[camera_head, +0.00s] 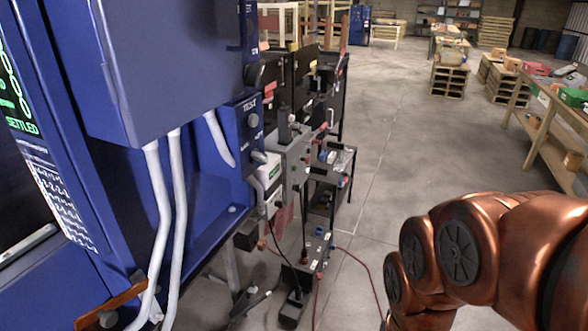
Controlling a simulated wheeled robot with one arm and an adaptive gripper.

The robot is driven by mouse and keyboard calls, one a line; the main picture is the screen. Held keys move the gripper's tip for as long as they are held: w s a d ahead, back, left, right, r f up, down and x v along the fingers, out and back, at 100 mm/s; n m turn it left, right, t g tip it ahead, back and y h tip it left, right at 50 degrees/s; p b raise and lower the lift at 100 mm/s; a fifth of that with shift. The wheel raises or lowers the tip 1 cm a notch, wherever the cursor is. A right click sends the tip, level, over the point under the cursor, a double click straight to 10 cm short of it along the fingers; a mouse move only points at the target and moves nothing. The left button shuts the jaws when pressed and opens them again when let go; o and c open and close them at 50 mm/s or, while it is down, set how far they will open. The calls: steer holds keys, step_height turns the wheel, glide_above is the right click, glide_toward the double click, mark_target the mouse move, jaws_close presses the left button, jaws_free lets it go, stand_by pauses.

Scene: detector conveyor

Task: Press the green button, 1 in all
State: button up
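I cannot make out a green button for certain. A blue box marked TEST (248,124) is on the side of the blue machine, with a round grey button or knob (253,120) on its face. Below it is a small pale box (268,172) with a green patch (274,172), too small to tell what it is. My copper arm fills the lower right, apart from the machine. My gripper is out of view.
The blue machine cabinet (170,60) fills the left, with white conduits (178,220) and a screen with green text (18,100). A dark rack (328,175) stands beyond it, with cables on the floor. Wooden tables (555,115) stand at right. The floor between is clear.

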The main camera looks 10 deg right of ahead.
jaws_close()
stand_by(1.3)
